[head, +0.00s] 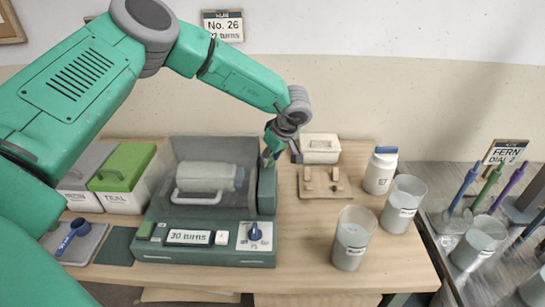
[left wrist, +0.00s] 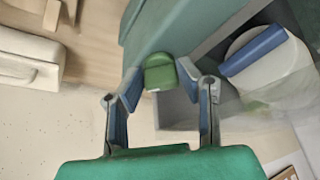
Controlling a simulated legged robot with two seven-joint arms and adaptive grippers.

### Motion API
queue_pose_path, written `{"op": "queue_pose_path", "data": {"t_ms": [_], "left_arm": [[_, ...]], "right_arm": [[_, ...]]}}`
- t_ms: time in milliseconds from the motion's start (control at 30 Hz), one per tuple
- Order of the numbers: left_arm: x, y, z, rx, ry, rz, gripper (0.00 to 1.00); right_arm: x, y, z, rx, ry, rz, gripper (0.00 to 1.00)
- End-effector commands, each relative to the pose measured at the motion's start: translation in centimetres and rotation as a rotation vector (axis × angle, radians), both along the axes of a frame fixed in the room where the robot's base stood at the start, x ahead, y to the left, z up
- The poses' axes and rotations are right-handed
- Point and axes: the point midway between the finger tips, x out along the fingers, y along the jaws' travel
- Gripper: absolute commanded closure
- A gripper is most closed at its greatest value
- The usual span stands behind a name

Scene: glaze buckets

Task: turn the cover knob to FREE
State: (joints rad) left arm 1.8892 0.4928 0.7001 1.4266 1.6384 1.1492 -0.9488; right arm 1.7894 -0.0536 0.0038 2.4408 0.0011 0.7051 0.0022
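The grey-green machine (head: 205,255) stands on the wooden table, with a clear cover (head: 212,148) over a white jar (head: 205,177). My left gripper (head: 281,152) is at the top of the machine's right-hand housing (head: 267,190). In the left wrist view a green knob (left wrist: 160,73) sits between the two fingertips of my left gripper (left wrist: 160,82). The fingers are apart, with a gap visible on each side of the knob. In the head view this knob is hidden or too small to tell. No FREE marking is readable. My right gripper is in neither view.
A blue dial (head: 255,232) and a turns display (head: 188,237) are on the machine's front. To the right stand a wooden holder (head: 324,183), a white bottle (head: 381,170) and two cups (head: 353,238) (head: 403,203). Lidded green and grey boxes (head: 124,167) stand left.

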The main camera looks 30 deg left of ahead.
Motion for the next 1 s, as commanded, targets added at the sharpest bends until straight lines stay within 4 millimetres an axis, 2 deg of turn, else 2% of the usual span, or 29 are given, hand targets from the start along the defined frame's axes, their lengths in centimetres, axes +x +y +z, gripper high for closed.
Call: {"op": "queue_pose_path", "data": {"t_ms": [267,467,733,1000], "left_arm": [[0.2,0.1,0.1,-0.004,-0.004,0.022,0.99],[0.4,0.1,0.2,0.002,-0.005,0.109,0.99],[0.5,0.2,0.1,0.000,-0.009,0.330,0.99],[0.7,0.2,0.0,0.000,-0.014,0.588,0.99]], "right_arm": [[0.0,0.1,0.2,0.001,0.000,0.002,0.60],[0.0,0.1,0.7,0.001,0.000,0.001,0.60],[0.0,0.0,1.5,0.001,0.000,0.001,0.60],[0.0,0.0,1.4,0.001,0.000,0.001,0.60]]}}
